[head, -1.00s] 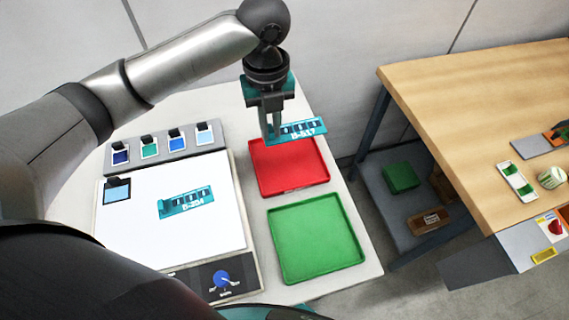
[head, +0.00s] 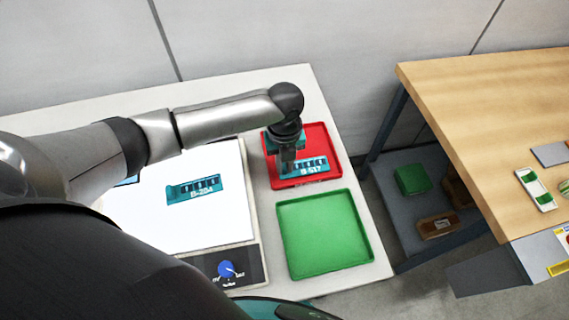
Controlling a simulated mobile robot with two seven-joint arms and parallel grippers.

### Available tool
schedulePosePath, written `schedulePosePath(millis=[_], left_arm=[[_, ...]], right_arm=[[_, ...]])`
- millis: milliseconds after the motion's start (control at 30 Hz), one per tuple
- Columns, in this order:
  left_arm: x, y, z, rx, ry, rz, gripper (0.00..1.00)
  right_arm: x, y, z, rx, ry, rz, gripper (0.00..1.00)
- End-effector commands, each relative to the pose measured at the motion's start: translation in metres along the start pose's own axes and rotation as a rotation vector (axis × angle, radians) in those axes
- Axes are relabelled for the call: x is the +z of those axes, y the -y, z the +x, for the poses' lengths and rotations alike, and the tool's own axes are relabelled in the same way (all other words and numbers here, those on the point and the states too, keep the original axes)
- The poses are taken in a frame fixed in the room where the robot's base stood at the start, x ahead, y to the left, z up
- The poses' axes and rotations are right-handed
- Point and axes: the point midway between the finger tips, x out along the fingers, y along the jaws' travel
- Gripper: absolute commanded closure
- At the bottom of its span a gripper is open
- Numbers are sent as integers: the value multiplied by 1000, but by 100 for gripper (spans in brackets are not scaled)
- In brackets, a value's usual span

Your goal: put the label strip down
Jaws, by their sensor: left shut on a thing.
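My left gripper (head: 289,167) is over the red tray (head: 331,145), pointing down. It is shut on a teal label strip marked B-517 (head: 312,166). The strip appears low, within the red tray's outline; I cannot tell if it touches the tray floor. A second teal strip marked B-204 (head: 194,189) lies on the white lit panel (head: 150,222) to the left. My right gripper is not in view.
An empty green tray (head: 322,235) sits in front of the red tray. A blue knob (head: 227,269) is on the panel's front edge. A wooden table (head: 480,120) stands at the right, with a green box (head: 412,179) on a shelf below.

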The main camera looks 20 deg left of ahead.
Motion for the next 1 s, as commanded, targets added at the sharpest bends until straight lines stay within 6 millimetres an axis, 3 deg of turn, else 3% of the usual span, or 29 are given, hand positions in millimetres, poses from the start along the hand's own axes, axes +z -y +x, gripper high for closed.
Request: schedulePosePath(millis=[333, 367, 633, 867, 1000], left_arm=[[0, 0, 3, 0, 0, 0, 100], [0, 0, 4, 1, 0, -1, 84], [0, 0, 3, 0, 0, 0, 55], [0, 0, 2, 0, 1, 0, 55], [1, 0, -9, -2, 3, 0, 55]], right_arm=[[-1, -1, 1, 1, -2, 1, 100], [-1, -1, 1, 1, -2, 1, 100], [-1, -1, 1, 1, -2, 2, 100], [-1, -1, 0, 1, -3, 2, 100], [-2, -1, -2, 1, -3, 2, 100]])
